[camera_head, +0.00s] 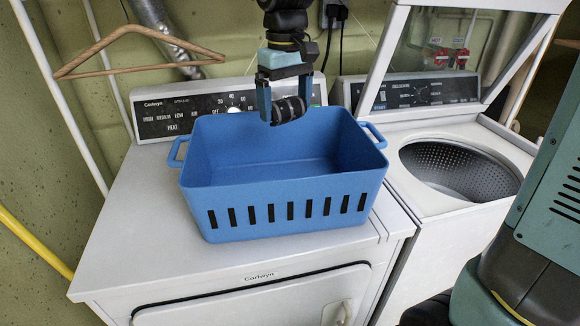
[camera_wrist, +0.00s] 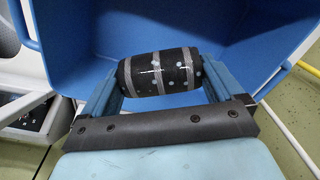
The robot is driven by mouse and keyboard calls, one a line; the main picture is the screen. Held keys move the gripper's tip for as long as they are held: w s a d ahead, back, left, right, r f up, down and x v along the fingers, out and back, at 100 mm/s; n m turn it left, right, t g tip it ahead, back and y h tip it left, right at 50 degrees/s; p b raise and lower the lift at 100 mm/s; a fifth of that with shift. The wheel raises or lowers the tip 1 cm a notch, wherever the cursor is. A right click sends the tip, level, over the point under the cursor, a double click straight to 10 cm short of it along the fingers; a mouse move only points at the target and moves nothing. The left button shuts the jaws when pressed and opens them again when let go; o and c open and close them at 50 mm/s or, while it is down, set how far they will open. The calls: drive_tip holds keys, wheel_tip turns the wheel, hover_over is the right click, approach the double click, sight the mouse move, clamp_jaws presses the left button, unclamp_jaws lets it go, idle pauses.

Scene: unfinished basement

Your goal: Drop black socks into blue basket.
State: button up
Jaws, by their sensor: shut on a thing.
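The black socks (camera_head: 289,110) are a rolled bundle with grey bands and pale dots. They also show in the wrist view (camera_wrist: 160,73), held crosswise between the two fingers. My gripper (camera_head: 285,100) is shut on them, near the back rim of the blue basket. In the wrist view, my gripper (camera_wrist: 160,80) has a finger at each end of the roll, with the basket behind it. The blue basket (camera_head: 285,215) stands upright on the white dryer. It has slots along the front and a handle at each side. The part of its inside that shows is empty.
The dryer top (camera_head: 140,230) is clear left of the basket. An open-lidded washer (camera_head: 460,170) stands to the right, its drum showing. Control panels (camera_head: 190,112) rise behind the basket. A wooden hanger (camera_head: 135,55) hangs at upper left.

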drive_tip(key=shift+w+d, duration=0.1)
drive_tip(key=shift+d, duration=0.15)
idle(0.3)
drive_tip(key=shift+f, duration=0.1)
drive_tip(key=shift+f, duration=2.85)
drive_tip(key=o, duration=0.7)
wheel_tip(320, 180, up, 13)
drive_tip(key=shift+r, duration=0.35)
